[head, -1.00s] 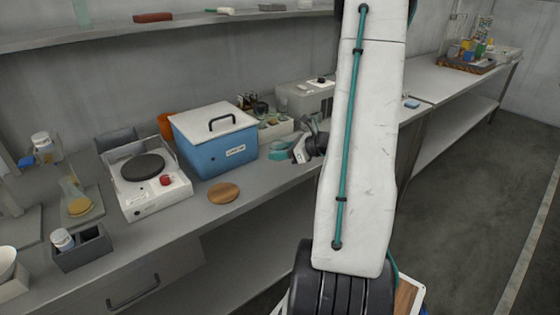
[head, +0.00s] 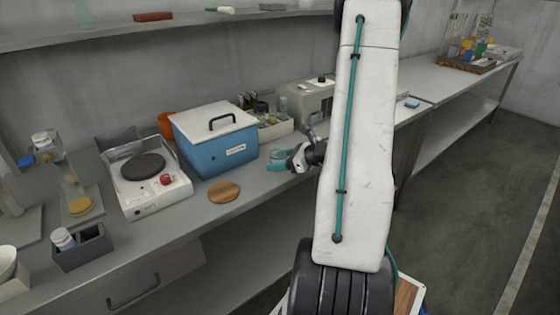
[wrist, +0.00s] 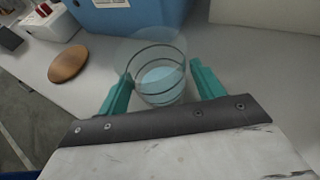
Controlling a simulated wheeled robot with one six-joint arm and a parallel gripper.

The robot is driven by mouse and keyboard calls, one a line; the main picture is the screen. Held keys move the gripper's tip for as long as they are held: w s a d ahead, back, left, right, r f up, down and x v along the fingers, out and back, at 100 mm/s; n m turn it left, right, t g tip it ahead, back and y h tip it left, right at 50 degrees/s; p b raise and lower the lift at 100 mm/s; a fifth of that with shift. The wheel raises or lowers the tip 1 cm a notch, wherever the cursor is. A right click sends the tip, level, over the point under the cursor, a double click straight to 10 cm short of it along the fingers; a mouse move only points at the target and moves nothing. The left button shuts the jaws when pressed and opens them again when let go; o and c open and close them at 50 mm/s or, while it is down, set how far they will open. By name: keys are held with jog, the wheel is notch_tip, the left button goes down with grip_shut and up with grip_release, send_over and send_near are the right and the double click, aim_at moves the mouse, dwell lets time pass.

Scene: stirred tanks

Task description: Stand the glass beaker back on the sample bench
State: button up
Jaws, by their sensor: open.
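The clear glass beaker (wrist: 158,62) is in the wrist view, just in front of the sample bench's grey top (wrist: 225,80) and near the blue box. It looks upright, with a pale blue patch low inside it. My gripper (wrist: 161,76) is open, with one teal finger on each side of the beaker. I cannot tell whether either finger touches the glass or whether its base rests on the bench. In the head view my gripper (head: 278,164) is low over the bench (head: 250,205), right of the blue box, and the beaker is hard to make out.
The blue lidded box (head: 215,145) stands behind and left of my gripper. A round wooden disc (head: 224,192) and a hot plate (head: 145,180) lie further left. A grey instrument (head: 304,100) and a rack of small vessels (head: 268,128) stand behind. Bench around the disc is clear.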

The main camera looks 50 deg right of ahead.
jog(key=v, duration=1.2)
jog(key=w+a+r+n+g+y, duration=0.2)
jog(key=a+r+n+g, duration=0.4)
jog(key=a, duration=0.6)
jog(key=w+a+r+n+g+y, duration=0.2)
jog(key=w+a+r+n, duration=0.15)
jog(key=a+n, duration=0.7)
jog(key=s+a+r+n+g+h, duration=0.1)
jog(key=s+a+r+n+h, duration=0.2)
jog(key=s+a+n, duration=0.4)
jog(key=s+a+r+n+g+h, duration=0.2)
jog(key=s+a+r+n+h, duration=0.2)
jog(key=s+a+n, duration=0.3)
jog(key=shift+a+n+h, duration=0.3)
jog(key=shift+a+n, duration=0.35)
jog(key=shift+n, duration=0.5)
